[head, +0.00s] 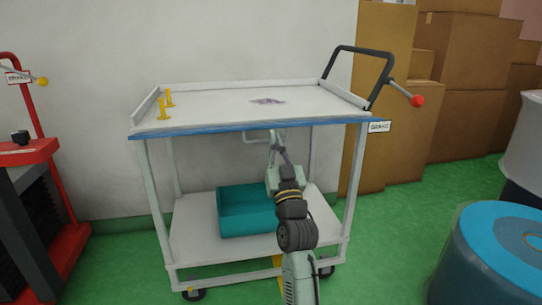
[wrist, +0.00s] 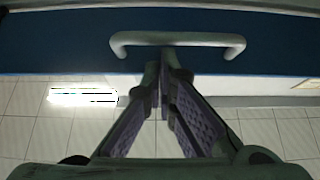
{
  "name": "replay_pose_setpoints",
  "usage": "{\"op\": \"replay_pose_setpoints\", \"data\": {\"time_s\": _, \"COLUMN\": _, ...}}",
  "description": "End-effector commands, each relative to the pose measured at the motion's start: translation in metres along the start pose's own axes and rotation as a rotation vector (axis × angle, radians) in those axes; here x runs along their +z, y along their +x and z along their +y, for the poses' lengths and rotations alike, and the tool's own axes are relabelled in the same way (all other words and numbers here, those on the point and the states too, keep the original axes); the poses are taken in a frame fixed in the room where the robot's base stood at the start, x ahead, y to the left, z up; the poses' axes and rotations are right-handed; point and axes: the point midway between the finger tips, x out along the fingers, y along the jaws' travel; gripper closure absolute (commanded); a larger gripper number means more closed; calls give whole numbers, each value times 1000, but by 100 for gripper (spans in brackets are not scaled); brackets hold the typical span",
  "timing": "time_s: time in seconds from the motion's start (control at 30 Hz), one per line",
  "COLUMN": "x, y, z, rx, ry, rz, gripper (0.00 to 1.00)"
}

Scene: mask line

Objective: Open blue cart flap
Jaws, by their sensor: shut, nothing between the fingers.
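The blue flap (head: 215,131) shows as a narrow strip along the front edge of the white cart's (head: 225,103) top. In the wrist view the blue flap (wrist: 60,45) is a wide dark-blue face. Its pale grey bar handle (wrist: 180,39) lies across it, and the handle (head: 256,138) hangs just below the strip in the head view. My gripper (head: 275,142) is in front of the cart, close under the flap at the handle. In the wrist view my gripper (wrist: 165,68) is shut and empty, its tips just below the bar. I cannot tell whether they touch it.
A teal bin (head: 245,212) sits on the cart's lower shelf, partly behind my arm. A brake lever with a red knob (head: 417,101) sticks out at the right. Yellow pegs (head: 165,103) stand on the top. Cardboard boxes (head: 460,90) and a blue drum (head: 490,255) are at the right.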

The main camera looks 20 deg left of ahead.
Motion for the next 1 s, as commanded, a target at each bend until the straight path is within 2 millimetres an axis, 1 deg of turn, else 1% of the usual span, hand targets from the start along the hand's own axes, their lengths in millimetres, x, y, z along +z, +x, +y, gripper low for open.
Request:
{"op": "replay_pose_setpoints", "data": {"time_s": 0.03, "x": 9, "y": -1, "z": 3, "rx": 1, "ry": -2, "rz": 1, "gripper": 100}}
{"op": "replay_pose_setpoints", "data": {"time_s": 0.4, "x": 26, "y": -4, "z": 4, "rx": 0, "ry": -1, "rz": 1, "gripper": 100}}
{"op": "replay_pose_setpoints", "data": {"time_s": 0.6, "x": 30, "y": -5, "z": 4, "rx": 0, "ry": -1, "rz": 2, "gripper": 100}}
{"op": "replay_pose_setpoints", "data": {"time_s": 1.0, "x": 31, "y": -5, "z": 4, "rx": 0, "ry": 0, "rz": 2, "gripper": 100}}
